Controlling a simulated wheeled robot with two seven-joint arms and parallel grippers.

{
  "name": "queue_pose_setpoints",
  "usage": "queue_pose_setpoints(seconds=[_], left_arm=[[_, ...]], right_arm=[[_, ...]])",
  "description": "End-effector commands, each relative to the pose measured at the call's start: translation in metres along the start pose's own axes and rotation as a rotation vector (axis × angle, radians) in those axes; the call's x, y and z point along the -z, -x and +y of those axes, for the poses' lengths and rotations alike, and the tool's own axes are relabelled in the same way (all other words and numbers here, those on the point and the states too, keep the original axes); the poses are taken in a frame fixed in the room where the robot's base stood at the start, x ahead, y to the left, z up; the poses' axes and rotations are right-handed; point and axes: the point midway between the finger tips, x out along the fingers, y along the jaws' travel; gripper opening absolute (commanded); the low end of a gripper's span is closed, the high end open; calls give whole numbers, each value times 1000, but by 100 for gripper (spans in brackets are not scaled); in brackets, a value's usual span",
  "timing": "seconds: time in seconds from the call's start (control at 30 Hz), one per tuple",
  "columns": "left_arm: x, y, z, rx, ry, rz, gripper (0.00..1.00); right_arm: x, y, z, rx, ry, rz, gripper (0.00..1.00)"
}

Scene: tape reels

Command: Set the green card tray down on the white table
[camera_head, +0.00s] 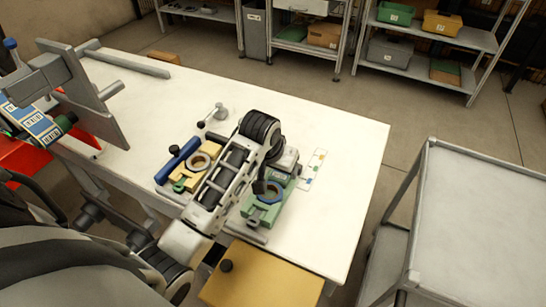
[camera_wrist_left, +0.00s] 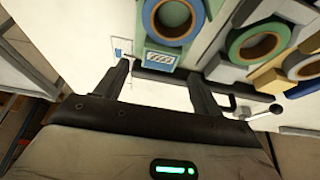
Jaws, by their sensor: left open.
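A green tray-like holder (camera_head: 254,212) with a blue-rimmed tape reel (camera_head: 269,194) on it appears to rest on the white table (camera_head: 335,215), right of my left arm. In the left wrist view its green end with a striped label (camera_wrist_left: 160,57) shows beyond my fingers. I cannot tell for certain that this is the card tray. My left gripper (camera_wrist_left: 158,72) is open, with nothing between its fingers, low over the table near that green end. In the head view my arm hides the fingertips. My right gripper is not in view.
A yellow holder (camera_head: 185,182) with a reel and a blue bar (camera_head: 177,160) stand left of my arm. A small lever (camera_head: 216,113) stands behind them. A white card with coloured squares (camera_head: 314,168) lies at right. A grey cart (camera_head: 480,210) stands beyond.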

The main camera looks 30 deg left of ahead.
Motion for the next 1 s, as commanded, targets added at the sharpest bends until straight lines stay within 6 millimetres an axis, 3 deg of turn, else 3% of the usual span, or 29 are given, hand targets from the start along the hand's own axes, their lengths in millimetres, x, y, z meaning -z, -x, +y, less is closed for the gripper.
queue_pose_setpoints(seconds=[0.2,0.4,1.0], left_arm=[[0,47,0,1,0,4,68],[0,70,0,0,0,1,68],[0,75,0,0,0,0,68]], right_arm=[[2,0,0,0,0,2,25],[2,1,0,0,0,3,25],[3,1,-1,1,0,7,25]])
